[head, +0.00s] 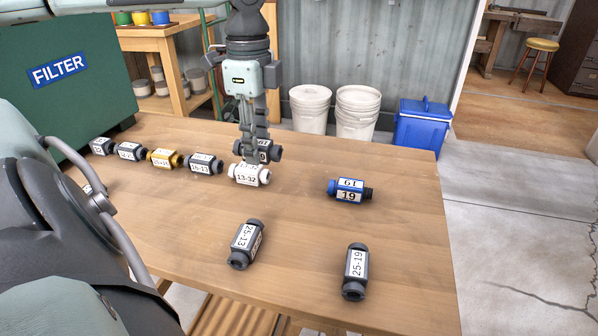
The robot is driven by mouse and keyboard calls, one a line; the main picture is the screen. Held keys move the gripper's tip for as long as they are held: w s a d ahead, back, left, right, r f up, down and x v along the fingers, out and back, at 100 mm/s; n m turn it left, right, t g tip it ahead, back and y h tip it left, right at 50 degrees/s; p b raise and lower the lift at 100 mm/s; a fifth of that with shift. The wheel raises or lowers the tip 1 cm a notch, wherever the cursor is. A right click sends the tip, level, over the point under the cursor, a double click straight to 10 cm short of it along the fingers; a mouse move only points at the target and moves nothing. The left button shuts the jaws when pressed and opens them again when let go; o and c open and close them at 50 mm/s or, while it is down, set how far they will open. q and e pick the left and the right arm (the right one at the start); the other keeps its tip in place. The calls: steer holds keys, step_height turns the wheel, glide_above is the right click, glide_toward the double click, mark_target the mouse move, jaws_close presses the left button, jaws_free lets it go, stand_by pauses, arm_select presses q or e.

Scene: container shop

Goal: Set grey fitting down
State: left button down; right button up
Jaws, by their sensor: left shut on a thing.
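My left gripper (255,138) points down over the table at the upper middle of the head view. It is shut on a dark grey fitting (272,152), whose label is partly hidden by the fingers. The grey fitting is just behind a white fitting labelled 13-32 (249,175), which hides part of its lower side. I cannot tell whether the grey fitting touches the table or the white one. My right gripper is not in view.
A row of fittings, including a yellow one (164,158) and a grey one (203,163), runs left on the wooden table (300,250). A blue fitting (350,190) and grey fittings (245,244) (355,271) lie right and in front. A green FILTER box (70,100) stands left.

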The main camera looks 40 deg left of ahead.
arm_select(q)
steer(key=b, duration=0.1)
glide_above(298, 188)
step_height(298, 188, down, 4)
steer(key=shift+s+f, duration=0.15)
steer(key=shift+f, duration=0.1)
steer(key=shift+d+f, duration=0.1)
steer(key=shift+f, duration=1.9)
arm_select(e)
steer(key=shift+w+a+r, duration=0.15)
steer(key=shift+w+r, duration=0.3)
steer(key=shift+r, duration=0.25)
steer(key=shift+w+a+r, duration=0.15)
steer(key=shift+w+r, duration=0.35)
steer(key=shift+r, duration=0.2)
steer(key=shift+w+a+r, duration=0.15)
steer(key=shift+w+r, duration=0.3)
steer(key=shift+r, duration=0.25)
arm_select(q)
steer(key=shift+f, duration=0.15)
steer(key=c, duration=1.2)
jaws_free()
